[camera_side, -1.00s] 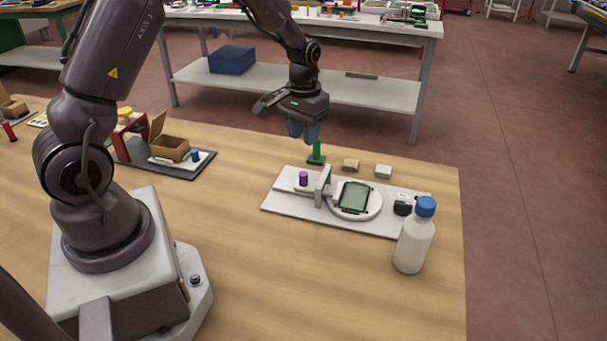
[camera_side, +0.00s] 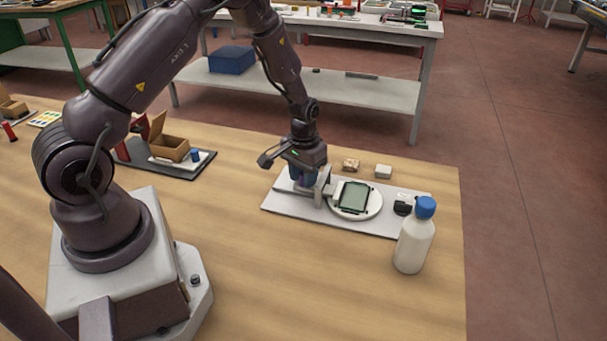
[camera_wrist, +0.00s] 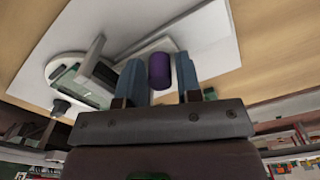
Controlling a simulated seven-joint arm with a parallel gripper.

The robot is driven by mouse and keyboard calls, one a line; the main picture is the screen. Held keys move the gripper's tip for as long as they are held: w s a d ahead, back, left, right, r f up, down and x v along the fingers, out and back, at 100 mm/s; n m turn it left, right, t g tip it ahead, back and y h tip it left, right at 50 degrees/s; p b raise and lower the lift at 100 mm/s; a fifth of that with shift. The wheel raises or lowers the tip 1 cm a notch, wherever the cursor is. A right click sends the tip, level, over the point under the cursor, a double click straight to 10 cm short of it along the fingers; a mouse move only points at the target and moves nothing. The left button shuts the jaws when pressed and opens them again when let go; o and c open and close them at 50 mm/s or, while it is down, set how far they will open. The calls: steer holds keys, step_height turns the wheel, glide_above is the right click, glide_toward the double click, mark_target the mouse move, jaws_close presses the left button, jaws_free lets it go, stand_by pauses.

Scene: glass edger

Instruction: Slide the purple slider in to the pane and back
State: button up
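The purple slider (camera_wrist: 159,70) is an upright knob between the two fingers of my gripper (camera_wrist: 158,77) in the wrist view. The fingers are apart, with a gap visible on each side of the knob. In the side view my gripper (camera_side: 303,177) is down at the left end of the white base plate (camera_side: 372,226) and hides most of the slider. The dark green-edged pane (camera_side: 354,196) lies on a round white table (camera_side: 346,213) to the right. A grey upright bracket (camera_side: 323,186) stands between my gripper and the pane.
A white bottle with a blue cap (camera_side: 411,245) stands at the plate's front right corner. A small black device (camera_side: 403,206) sits on the plate's right part. Two small blocks, tan (camera_side: 351,165) and white (camera_side: 383,171), lie behind it.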

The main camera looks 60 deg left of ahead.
jaws_close()
steer(key=shift+s+a, duration=1.7)
jaws_free()
step_height(320, 180, up, 13)
